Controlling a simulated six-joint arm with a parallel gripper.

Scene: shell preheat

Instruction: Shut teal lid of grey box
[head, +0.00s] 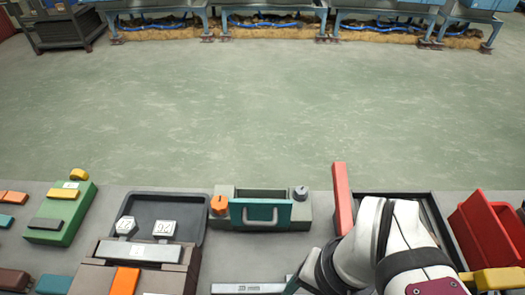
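The grey box (224,193) stands at the back middle of the bench, with an orange knob (219,204) at its left and a grey knob (300,193) at its right. Its top shows an open recess. The teal lid (260,213), with a pale handle, is at the front of the recess and appears open; its exact tilt is hard to tell. My white arm is at the lower right, apart from the box in the picture.
A red bar (342,197) rises right of the box, beside a black tray (438,215) partly behind my arm. A red bin (486,229) is at far right. Left are a dark tray (190,207) with white blocks, a brown box (165,281) and a green box (60,213).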

